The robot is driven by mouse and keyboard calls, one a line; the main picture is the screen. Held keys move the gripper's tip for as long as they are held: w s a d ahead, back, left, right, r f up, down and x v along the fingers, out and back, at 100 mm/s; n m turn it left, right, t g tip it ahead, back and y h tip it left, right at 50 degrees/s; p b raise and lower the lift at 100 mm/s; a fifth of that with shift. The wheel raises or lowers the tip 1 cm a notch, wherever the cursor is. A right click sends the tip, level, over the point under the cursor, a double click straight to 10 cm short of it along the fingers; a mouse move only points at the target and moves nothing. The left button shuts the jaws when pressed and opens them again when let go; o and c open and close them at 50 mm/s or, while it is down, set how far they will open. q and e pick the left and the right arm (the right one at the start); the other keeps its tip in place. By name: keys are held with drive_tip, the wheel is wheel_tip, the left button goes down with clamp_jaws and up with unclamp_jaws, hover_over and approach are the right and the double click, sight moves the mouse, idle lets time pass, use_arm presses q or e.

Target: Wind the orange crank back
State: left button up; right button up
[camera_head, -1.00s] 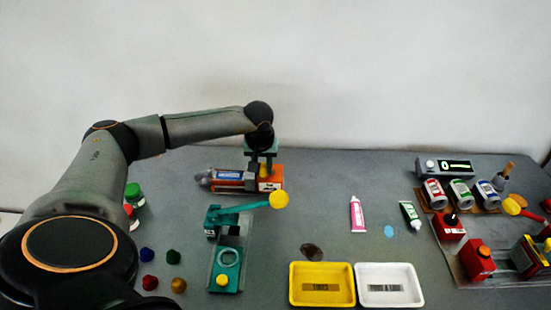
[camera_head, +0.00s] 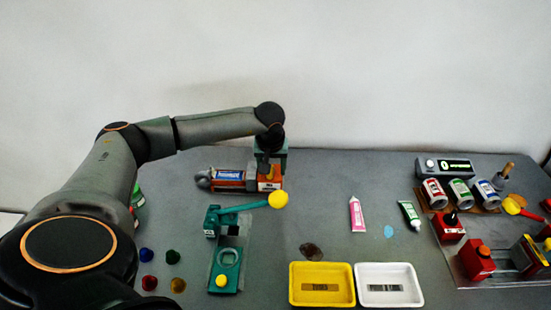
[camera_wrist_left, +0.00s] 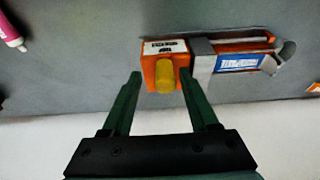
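The orange crank unit (camera_head: 278,183) stands at the back of the table, with an orange body, a white label and a grey section beside it. In the left wrist view the orange body (camera_wrist_left: 150,66) carries a yellow knob (camera_wrist_left: 164,76). My left gripper (camera_head: 270,163) is above the unit and hides the knob in the head view. In the left wrist view the gripper (camera_wrist_left: 160,77) is open, its green fingers apart on either side of the knob in the picture. I cannot tell whether they touch it. My right gripper is not in view.
A teal crank device with a yellow-ended lever (camera_head: 240,209) stands just in front. A yellow tray (camera_head: 293,284) and a white tray (camera_head: 418,287) lie at the front. A pink tube (camera_head: 357,214) lies right of centre; the table around it is mostly clear.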

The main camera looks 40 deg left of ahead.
use_arm(q)
drive_tip(key=shift+a, duration=0.1)
drive_tip(key=shift+s+r, duration=0.1)
drive_tip(key=shift+r, duration=2.85)
